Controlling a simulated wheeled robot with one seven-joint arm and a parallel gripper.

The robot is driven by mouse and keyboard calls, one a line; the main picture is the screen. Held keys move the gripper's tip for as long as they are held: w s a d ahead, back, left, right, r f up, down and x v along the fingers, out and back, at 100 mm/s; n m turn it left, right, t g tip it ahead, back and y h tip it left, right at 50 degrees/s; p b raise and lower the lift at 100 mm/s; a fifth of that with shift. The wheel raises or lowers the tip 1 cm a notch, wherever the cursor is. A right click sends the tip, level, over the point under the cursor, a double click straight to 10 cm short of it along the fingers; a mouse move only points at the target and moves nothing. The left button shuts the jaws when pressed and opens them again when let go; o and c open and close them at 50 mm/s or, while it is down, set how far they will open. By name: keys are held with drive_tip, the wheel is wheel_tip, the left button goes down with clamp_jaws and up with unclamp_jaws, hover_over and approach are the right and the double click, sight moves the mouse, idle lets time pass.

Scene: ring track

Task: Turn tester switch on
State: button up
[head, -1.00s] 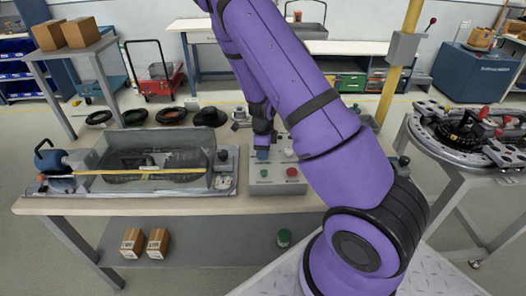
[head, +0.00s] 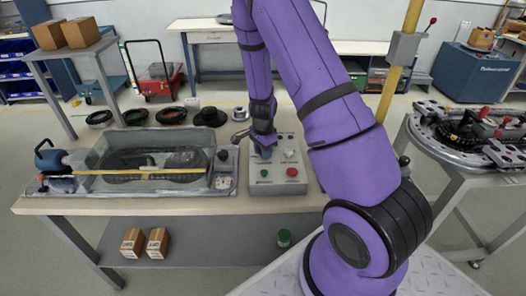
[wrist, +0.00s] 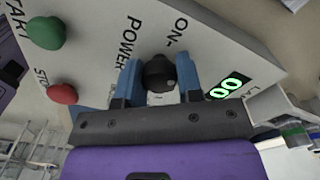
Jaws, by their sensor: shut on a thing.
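The tester is a grey control box (head: 262,188) on the workbench, with a green button and a red button on its face. The wrist view shows its black power switch knob (wrist: 160,76) between the labels POWER and ON. My gripper (head: 264,153) is at the box's upper left. In the wrist view, the blue fingers of my gripper (wrist: 158,72) are shut on the knob, one on each side. A display (wrist: 224,90) beside the knob is lit with green zeros. The knob's pointer is not clear.
The green START button (wrist: 46,33) and red button (wrist: 62,94) lie to the left in the wrist view. A clear-walled tank (head: 150,180) stands left of the box. Black rings (head: 170,115) lie behind it. A round ring track (head: 465,130) is at right.

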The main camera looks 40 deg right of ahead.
drive_tip(key=n, duration=0.4)
drive_tip(key=shift+n, duration=2.5)
drive_tip(key=o, duration=0.9)
drive_tip(key=shift+r, duration=0.15)
wheel_tip(320, 180, up, 11)
drive_tip(key=shift+f, duration=0.2)
